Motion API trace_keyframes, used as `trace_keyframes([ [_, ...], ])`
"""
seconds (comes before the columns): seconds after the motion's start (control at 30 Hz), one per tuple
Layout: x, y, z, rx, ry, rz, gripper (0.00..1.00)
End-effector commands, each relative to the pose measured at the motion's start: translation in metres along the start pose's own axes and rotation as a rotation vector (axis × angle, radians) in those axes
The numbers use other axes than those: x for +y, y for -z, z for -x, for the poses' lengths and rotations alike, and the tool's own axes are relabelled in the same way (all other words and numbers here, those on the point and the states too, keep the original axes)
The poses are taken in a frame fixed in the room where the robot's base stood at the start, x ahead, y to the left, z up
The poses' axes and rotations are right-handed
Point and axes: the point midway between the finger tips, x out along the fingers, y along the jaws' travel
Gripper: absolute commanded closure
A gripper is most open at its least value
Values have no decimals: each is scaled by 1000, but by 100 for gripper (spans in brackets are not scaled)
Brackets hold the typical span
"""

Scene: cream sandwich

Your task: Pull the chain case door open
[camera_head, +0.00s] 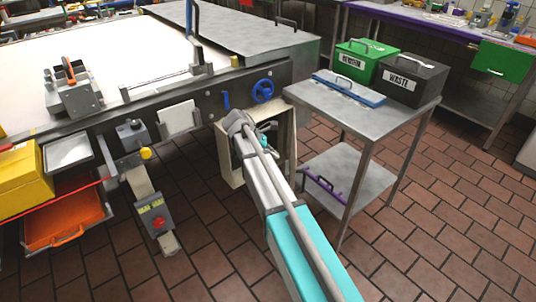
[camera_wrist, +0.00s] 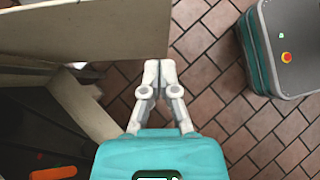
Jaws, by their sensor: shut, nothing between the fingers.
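The cream chain case (camera_head: 222,150) hangs under the side of the machine, beside the blue handwheel. Its door, a cream panel (camera_head: 286,142), stands out from the case to the right of my arm, and part of the case front is uncovered. In the wrist view the door panel (camera_wrist: 100,35) spans the upper left and another cream wall (camera_wrist: 82,105) runs down the left. My gripper (camera_wrist: 159,65) is shut and empty, its tips at the panel's lower edge near its outer end. I cannot tell whether they touch it. In the head view my arm hides most of the gripper.
A steel cart (camera_head: 362,120) with a green box (camera_head: 362,62), a dark waste box (camera_head: 412,80) and a blue item (camera_head: 348,88) stands close on the right. A control post (camera_head: 152,205) and an orange tray (camera_head: 65,215) are at left. Tiled floor is clear at lower right.

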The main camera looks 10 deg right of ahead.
Motion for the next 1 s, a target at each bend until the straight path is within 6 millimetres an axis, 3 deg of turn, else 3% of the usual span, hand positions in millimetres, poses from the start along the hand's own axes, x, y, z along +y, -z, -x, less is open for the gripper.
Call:
trace_keyframes([
  [0.17,-1,2,-23,0,1,-2,100],
  [0.4,-1,-21,-40,-1,1,-2,100],
  [1.0,0,-29,-47,0,-1,0,100],
])
